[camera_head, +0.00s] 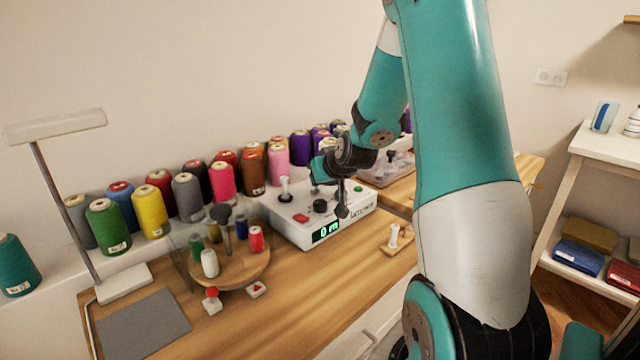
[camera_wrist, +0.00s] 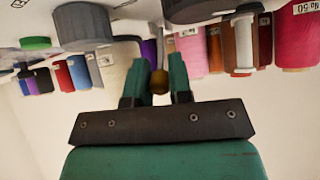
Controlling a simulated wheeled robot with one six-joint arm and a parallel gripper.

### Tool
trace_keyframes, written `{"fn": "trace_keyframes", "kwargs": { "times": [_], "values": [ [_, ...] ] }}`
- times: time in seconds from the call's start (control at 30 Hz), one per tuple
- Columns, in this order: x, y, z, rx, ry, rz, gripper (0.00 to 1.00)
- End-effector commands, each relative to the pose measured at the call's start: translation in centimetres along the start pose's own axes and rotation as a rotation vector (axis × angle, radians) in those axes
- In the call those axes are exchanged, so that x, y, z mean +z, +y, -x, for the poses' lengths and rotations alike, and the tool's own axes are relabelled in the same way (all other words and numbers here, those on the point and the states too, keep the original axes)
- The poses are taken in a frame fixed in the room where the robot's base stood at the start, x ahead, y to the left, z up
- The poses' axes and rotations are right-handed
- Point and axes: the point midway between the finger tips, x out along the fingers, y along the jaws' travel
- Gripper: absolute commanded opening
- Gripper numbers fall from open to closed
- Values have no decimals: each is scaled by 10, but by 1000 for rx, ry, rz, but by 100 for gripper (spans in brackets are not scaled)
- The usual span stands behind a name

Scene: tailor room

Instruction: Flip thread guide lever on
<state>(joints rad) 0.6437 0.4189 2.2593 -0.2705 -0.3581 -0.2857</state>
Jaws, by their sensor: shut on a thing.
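The white thread machine (camera_head: 345,222) stands on the wooden table with a green-lit display, a red button, a dark knob and a green button. My gripper (camera_head: 315,180) reaches over its back part. In the wrist view, where the scene appears upside down, the two teal fingers of my gripper (camera_wrist: 159,80) are closed around a thin grey lever with a brownish ball end (camera_wrist: 159,83). The ball sits between the fingers. In the head view the lever is mostly hidden by my gripper and wrist, so its exact tilt cannot be told.
A white spool holder (camera_head: 284,188) stands on the machine, left of my gripper. Colourful thread spools (camera_head: 221,182) line up behind. A round wooden stand (camera_head: 230,268) with small spools is at the left. A small wooden block with a white piece (camera_head: 394,237) lies at the right.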

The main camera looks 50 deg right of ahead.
Motion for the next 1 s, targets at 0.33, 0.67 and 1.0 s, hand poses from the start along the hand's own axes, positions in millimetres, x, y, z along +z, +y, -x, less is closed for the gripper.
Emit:
{"fn": "trace_keyframes", "kwargs": {
  "times": [0.33,0.67,1.0],
  "values": [
    [-1,0,0,-1,6,-1,0],
    [0,0,0,-1,4,-1,46],
    [-1,1,28,1,6,-2,46]
  ]
}}
